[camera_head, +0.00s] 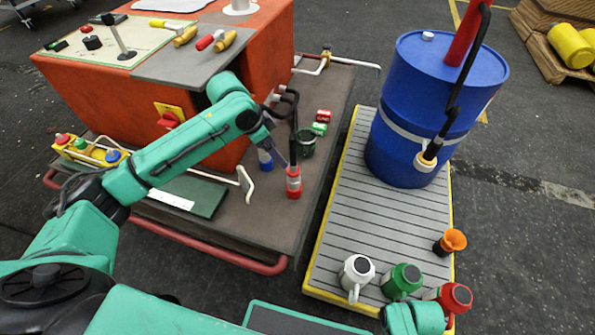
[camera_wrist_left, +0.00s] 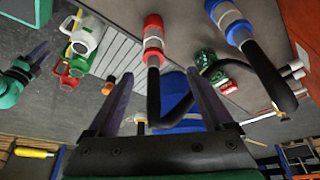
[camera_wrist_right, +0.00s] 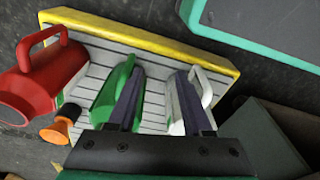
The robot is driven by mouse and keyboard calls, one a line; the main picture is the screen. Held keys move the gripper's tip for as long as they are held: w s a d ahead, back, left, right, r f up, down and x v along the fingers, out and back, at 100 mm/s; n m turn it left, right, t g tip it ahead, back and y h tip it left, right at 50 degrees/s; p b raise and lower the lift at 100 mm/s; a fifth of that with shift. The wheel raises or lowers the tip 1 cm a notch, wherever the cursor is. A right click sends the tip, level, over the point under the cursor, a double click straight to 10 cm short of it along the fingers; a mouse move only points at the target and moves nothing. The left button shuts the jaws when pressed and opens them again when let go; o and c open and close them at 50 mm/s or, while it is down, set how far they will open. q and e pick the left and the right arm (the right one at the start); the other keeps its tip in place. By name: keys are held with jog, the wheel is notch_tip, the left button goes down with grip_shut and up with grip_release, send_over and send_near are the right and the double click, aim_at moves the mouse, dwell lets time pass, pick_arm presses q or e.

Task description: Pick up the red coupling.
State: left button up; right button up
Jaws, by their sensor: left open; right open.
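The red coupling (camera_head: 293,182) stands upright on the brown bench deck (camera_head: 240,215), with a pale band and a black hose rising from its top. In the left wrist view the red coupling (camera_wrist_left: 153,35) lies ahead of the fingertips, and its black hose runs down between the fingers. My left gripper (camera_wrist_left: 160,75) is open and empty, beside the hose and just above the coupling. A blue coupling (camera_head: 265,160) with its own hose stands just left of the red one. My right gripper (camera_wrist_right: 158,75) is open and empty above the slatted platform (camera_wrist_right: 150,32).
A blue drum (camera_head: 415,120) and several jugs (camera_head: 402,281) occupy the platform. The deck before the coupling is clear.

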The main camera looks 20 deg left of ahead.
aim_at(291, 170)
pick_arm(q)
jog(key=b+x, duration=0.1)
jog(key=x, duration=0.3)
jog(key=b+x, duration=0.1)
jog(key=x, duration=0.3)
jog(key=s+b+x, duration=0.1)
jog(key=b+x, duration=0.1)
jog(key=x, duration=0.2)
jog(key=shift+d, duration=0.4)
jog(key=shift+w+f, duration=0.15)
pick_arm(e)
notch_tip(291, 170, up, 11)
jog(key=w+a, duration=0.1)
jog(key=a, duration=0.1)
jog(key=shift+y, duration=0.3)
pick_arm(q)
grip_shut()
pick_arm(e)
jog(key=shift+r, duration=0.1)
